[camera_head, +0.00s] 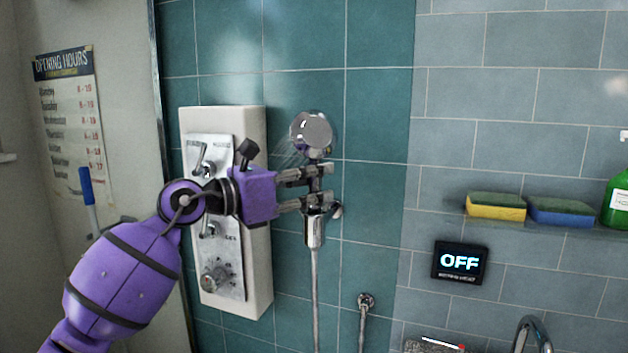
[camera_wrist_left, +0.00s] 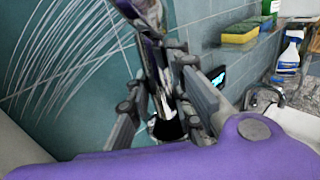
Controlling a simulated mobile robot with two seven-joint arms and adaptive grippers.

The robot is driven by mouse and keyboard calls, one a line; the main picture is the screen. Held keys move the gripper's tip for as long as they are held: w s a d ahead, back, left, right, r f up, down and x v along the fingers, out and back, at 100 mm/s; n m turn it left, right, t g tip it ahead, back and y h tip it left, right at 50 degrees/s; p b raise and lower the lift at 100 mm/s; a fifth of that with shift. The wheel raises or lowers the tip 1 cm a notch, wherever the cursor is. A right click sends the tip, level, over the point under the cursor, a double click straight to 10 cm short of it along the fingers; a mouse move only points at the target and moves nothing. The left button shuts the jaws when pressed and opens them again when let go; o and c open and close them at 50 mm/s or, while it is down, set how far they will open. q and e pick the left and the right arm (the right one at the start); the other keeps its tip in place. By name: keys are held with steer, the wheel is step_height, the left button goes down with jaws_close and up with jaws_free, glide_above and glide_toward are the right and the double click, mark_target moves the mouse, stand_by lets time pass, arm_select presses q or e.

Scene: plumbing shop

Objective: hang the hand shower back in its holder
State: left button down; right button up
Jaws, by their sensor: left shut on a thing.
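The chrome hand shower (camera_head: 311,132) is upright in front of the teal tiles, its round head at the top. My left gripper (camera_head: 318,188) is shut on its handle from the left. In the left wrist view the chrome handle (camera_wrist_left: 156,75) stands between the fingers of the left gripper (camera_wrist_left: 165,105). A chrome wall fitting (camera_head: 337,210), which looks like the holder, shows just right of the handle's lower part. I cannot tell whether the handle is seated in it. A chrome cone (camera_head: 315,232) sits below the fingers, with the hose (camera_head: 315,290) hanging from it. My right gripper is out of view.
A white control panel (camera_head: 257,240) with levers and a dial is behind my left wrist. A wall outlet (camera_head: 366,300) is lower right. A display (camera_head: 460,262) reads OFF. Sponges (camera_head: 496,207) lie on a shelf at right. White streaks (camera_wrist_left: 60,60) fan across the tiles.

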arm_select(q)
steer(key=shift+f, duration=0.15)
steer(key=shift+f, duration=0.3)
stand_by(0.3)
steer(key=c, duration=1.5)
jaws_free()
steer(key=shift+f, duration=0.1)
steer(key=shift+a, duration=0.15)
